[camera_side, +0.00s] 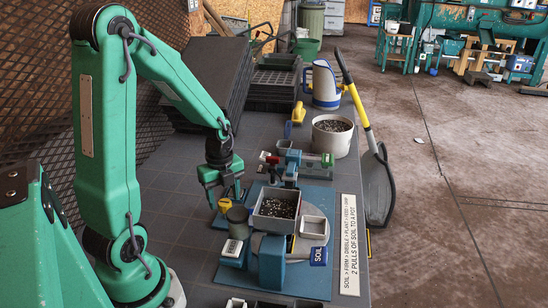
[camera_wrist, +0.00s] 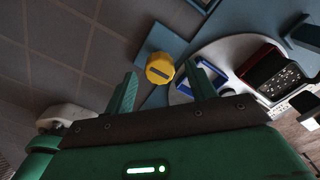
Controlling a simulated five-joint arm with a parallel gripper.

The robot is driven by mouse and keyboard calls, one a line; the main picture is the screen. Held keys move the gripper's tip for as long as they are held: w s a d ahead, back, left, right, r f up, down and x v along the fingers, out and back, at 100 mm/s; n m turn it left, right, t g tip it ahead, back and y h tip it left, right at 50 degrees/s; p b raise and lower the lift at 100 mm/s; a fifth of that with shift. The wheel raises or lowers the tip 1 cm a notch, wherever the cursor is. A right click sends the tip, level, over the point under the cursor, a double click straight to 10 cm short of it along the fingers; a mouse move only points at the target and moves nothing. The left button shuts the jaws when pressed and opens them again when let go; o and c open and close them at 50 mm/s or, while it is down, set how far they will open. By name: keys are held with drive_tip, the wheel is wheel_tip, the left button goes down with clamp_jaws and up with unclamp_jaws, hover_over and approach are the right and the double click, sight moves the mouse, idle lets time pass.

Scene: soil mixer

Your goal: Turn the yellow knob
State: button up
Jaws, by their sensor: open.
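The yellow knob (camera_wrist: 160,68) shows in the wrist view, with a dark slot across its face. It sits on a blue plate (camera_wrist: 150,42), between and just beyond the two green fingers of my gripper (camera_wrist: 163,76). My gripper is open, with a finger on either side of the knob in the picture; I see no contact. In the side view my gripper (camera_side: 224,197) points down over the left edge of the blue mat, and the yellow knob (camera_side: 224,205) is partly visible right at the fingertips.
A tray of soil (camera_side: 275,212) stands right of my gripper on a machine marked SOIL (camera_side: 271,262). A grey-green cup (camera_side: 238,222) stands close beside the knob. Behind are a white soil pot (camera_side: 332,138) and black trays (camera_side: 272,85). Bare grey table (camera_side: 175,190) lies to the left.

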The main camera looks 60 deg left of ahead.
sight(225, 202)
drive_tip(key=shift+r, duration=3.25)
drive_tip(key=shift+d+r+n, duration=0.4)
drive_tip(key=s+d+r+n+t, duration=0.1)
drive_tip(key=d+r+n, duration=0.2)
drive_tip(key=d+n, duration=0.1)
drive_tip(key=s+d+r+n+t, duration=0.1)
drive_tip(key=d+r+n+t, duration=0.1)
drive_tip(key=d+r+n, duration=0.2)
drive_tip(key=s+d+r+n+t, duration=0.2)
drive_tip(key=d+r+n, duration=0.1)
drive_tip(key=n, duration=0.3)
drive_tip(key=shift+d+r+n, duration=0.2)
drive_tip(key=shift+d+n, duration=0.2)
drive_tip(key=shift+d, duration=0.45)
drive_tip(key=shift+s+d+r+n+t, duration=0.2)
drive_tip(key=shift+s+d+n, duration=0.15)
drive_tip(key=shift+n, duration=0.25)
drive_tip(key=shift+s+d+r+n+t, duration=0.1)
drive_tip(key=shift+s+d+r+n, duration=0.1)
drive_tip(key=shift+d+n, duration=0.3)
drive_tip(key=shift+a, duration=0.15)
